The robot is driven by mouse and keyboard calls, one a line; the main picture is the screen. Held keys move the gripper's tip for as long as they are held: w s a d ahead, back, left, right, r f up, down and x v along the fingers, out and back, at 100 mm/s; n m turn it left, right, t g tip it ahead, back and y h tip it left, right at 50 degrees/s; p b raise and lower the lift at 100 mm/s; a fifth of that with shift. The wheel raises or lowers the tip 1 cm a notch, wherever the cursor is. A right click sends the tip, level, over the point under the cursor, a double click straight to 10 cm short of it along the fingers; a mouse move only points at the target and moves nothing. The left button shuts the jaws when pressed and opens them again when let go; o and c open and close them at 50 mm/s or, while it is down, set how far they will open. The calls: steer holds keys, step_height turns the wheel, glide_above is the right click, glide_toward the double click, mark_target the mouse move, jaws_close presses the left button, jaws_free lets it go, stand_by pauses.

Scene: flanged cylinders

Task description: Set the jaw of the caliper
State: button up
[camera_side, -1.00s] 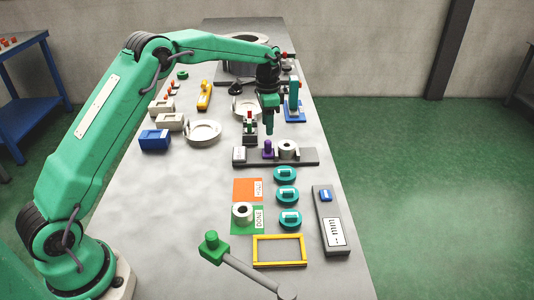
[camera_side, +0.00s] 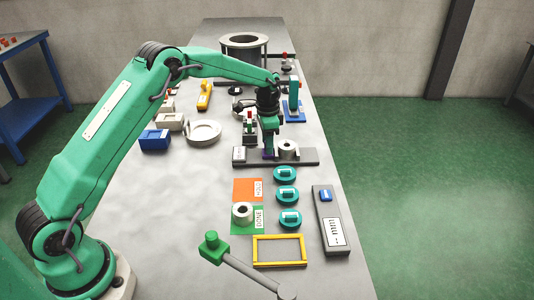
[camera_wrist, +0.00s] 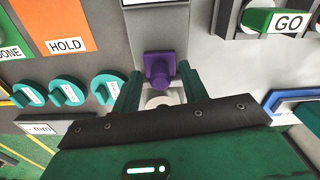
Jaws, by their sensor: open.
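The caliper is a dark grey bar (camera_side: 308,158) with a white readout block (camera_side: 239,154) at its left end. Its purple jaw (camera_side: 268,155) is mostly hidden by my gripper in the side view, but shows in the wrist view (camera_wrist: 160,68). A white flanged cylinder (camera_side: 288,149) stands on the bar just right of the jaw; it shows partly in the wrist view (camera_wrist: 160,101). My gripper (camera_side: 268,151) is low over the bar. In the wrist view its open fingers (camera_wrist: 160,76) are on either side of the purple jaw. I cannot tell whether they touch it.
Nearer the camera are an orange HOLD mat (camera_side: 245,184), a green DONE mat (camera_side: 259,229) bearing a flanged cylinder (camera_side: 242,213), several teal discs (camera_side: 285,174) and a yellow frame (camera_side: 279,264). A blue stand (camera_side: 294,110) is behind right.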

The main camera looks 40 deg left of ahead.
jaws_close()
steer(key=shift+s+a, duration=1.1)
steer(key=shift+s, duration=0.05)
jaws_free()
steer(key=shift+r, duration=0.2)
step_height(320, 180, up, 8)
steer(key=shift+f, duration=0.25)
